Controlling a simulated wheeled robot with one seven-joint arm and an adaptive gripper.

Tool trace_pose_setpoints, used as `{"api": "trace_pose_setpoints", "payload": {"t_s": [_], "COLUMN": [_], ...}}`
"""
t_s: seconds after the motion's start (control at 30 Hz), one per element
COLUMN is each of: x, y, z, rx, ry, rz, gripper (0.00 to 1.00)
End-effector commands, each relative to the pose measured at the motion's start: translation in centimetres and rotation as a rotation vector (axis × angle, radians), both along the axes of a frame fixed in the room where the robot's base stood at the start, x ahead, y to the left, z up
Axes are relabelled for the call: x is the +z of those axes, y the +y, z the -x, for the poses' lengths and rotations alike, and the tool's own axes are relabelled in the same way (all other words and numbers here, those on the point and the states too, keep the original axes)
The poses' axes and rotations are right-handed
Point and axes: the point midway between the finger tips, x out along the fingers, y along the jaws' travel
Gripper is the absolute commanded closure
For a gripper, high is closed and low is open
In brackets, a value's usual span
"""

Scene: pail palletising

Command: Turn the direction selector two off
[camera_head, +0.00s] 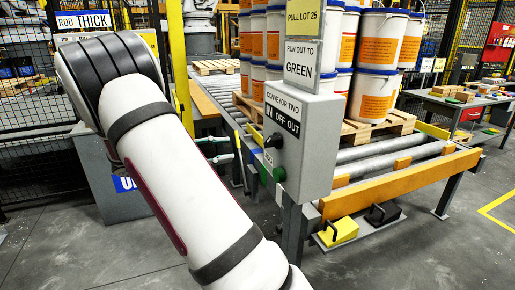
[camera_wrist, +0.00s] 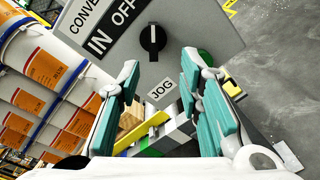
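The direction selector two (camera_head: 272,141) is a black knob on the grey control box (camera_head: 318,140), under the labels CONVEYOR TWO and IN OFF OUT. In the wrist view the knob (camera_wrist: 153,41) is ahead of my fingertips; its white mark is turned away from OFF, towards the OUT side. The OUT word is cut off there. My gripper (camera_head: 230,148) has teal fingers and is left of the box, apart from the knob. In the wrist view my gripper (camera_wrist: 160,65) is open, with nothing between its fingers.
A green button (camera_head: 279,173) is below the knob, by a JOG label (camera_wrist: 160,90). The roller conveyor (camera_head: 400,150) behind carries a pallet (camera_head: 375,130) of stacked white and orange pails (camera_head: 374,95). A yellow pedal (camera_head: 340,232) is on the floor. A workbench (camera_head: 455,105) stands right.

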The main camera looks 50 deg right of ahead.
Motion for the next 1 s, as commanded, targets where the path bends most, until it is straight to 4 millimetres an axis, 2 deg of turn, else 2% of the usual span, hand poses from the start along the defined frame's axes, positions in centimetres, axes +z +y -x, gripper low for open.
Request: {"api": "trace_pose_setpoints", "payload": {"t_s": [0.1,0.27,0.37,0.8,1.0], "x": [-0.6,-0.5,-0.5,-0.6,-0.6], "y": [-0.3,-1.2,-2.3,-9.4,-11.5], "z": [-0.9,-0.6,0.1,4.6,5.8], "rx": [0.008,0.009,0.008,0.007,0.009], "ry": [0.032,0.038,0.037,0.037,0.037], "rz": [0.042,0.052,0.05,0.049,0.048], "gripper": [0.67,0.67,0.67,0.67,0.67]}}
